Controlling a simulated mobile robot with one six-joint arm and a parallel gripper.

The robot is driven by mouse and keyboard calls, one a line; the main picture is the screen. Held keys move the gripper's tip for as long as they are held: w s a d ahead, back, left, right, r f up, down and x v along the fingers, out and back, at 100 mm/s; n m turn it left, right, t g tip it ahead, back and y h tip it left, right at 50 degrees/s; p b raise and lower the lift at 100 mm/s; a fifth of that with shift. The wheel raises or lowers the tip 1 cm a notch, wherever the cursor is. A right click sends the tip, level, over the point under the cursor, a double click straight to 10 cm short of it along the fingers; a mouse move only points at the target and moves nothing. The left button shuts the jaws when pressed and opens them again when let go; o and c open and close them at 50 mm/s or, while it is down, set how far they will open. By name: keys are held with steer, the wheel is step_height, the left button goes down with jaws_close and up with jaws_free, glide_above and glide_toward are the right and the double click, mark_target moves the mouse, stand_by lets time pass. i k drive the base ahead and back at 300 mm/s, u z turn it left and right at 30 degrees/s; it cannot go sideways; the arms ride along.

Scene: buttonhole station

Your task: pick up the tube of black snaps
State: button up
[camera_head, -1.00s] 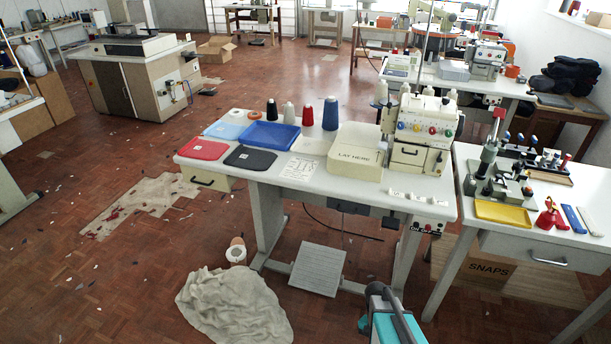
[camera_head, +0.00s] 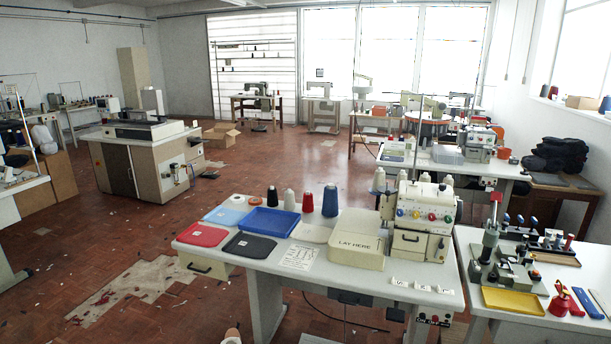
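A small rack (camera_head: 550,257) stands at the back of the right-hand table. Several small upright tubes or posts stand along it, some dark and one with a red part (camera_head: 569,243). They are too small to tell for certain which is the tube of black snaps. A green and grey hand press (camera_head: 491,245) stands just left of the rack and in front of it.
The middle table holds a sewing machine (camera_head: 420,222), a "LAY HERE" block (camera_head: 357,246) and thread cones. Open floor (camera_head: 150,237) lies left.

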mark_target(524, 239)
steer(key=u, duration=0.05)
steer(key=k, duration=0.65)
steer(key=z, duration=0.55)
steer(key=i, duration=0.65)
steer(key=z, duration=0.5)
steer(key=i, duration=0.75)
steer(key=u, duration=0.2)
